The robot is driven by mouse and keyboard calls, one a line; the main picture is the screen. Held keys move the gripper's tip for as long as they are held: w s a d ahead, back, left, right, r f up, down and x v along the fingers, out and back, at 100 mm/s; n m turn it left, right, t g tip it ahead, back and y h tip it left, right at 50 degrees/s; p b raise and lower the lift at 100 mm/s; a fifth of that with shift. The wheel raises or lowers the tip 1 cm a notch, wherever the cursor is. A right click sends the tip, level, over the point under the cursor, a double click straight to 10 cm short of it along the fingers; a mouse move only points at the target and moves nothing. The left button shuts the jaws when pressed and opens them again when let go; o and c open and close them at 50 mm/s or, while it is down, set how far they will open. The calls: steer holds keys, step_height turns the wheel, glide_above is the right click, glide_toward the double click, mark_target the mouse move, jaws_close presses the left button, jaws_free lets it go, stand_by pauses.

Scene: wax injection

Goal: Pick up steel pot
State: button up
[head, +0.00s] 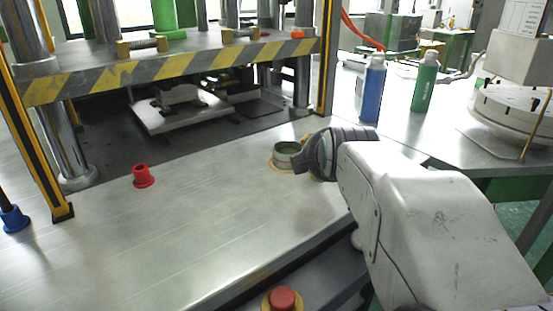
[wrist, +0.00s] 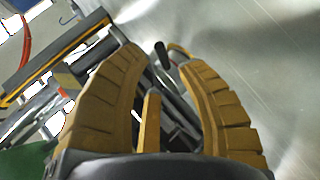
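The steel pot (head: 287,153) is a small, round, open metal pot with green inside. It stands upright on the metal table, inside a yellow ring mark. In the head view, the dark wrist end of my arm is at its right and overlaps its right side; whether they touch cannot be told. My gripper (wrist: 162,57) shows in the wrist view with two ridged yellow-brown fingers spread apart and a gap between them. I see no steel pot between the fingers. The fingers are mostly hidden in the head view.
A press with a striped yellow-black beam (head: 170,68) stands behind the pot. A red cone-like piece (head: 142,176) is at left. A blue bottle (head: 373,88) and a green bottle (head: 425,82) stand behind my arm. A red button (head: 282,299) is at the front. The table's left middle is clear.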

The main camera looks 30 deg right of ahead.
steer(key=shift+b+x, duration=1.25)
steer(key=shift+x, duration=1.4)
steer(key=shift+r, duration=0.1)
steer(key=shift+c, duration=0.3)
jaws_close()
